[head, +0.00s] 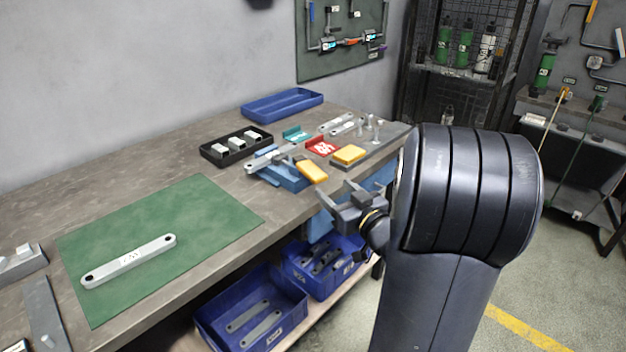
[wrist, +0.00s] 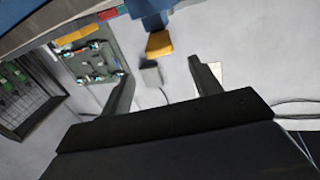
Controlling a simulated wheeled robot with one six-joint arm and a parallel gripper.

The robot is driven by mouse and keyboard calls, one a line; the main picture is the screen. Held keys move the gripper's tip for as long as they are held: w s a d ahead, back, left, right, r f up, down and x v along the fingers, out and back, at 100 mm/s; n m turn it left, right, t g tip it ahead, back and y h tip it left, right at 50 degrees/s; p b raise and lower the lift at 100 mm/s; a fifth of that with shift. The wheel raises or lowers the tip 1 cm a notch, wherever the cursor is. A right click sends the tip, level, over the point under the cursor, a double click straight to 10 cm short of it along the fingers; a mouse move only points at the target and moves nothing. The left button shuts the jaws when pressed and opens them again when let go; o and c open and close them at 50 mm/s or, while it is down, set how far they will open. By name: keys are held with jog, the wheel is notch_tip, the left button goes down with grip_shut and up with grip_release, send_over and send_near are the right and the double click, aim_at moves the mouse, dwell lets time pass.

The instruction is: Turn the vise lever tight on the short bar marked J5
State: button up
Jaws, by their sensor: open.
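The blue vise (head: 284,177) stands at the front edge of the workbench, with a short grey bar (head: 262,160) lying across its top. The mark on this bar is too small to read. A yellow grip (head: 313,171), which looks like the vise lever's handle, sticks out to the right of the vise. In the wrist view the yellow grip (wrist: 158,44) hangs from a blue part of the vise (wrist: 146,8). My gripper (head: 342,196) is open and empty, to the right of and nearer than the yellow grip, apart from it. Its fingers (wrist: 163,72) point toward the grip.
A green mat (head: 200,215) holds a long marked bar (head: 128,260). Blue bins (head: 205,322) sit below the bench.

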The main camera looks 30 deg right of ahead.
send_near(303, 161)
jog(key=w, duration=0.4)
jog(key=shift+w+a, duration=0.2)
jog(key=shift+w, duration=0.2)
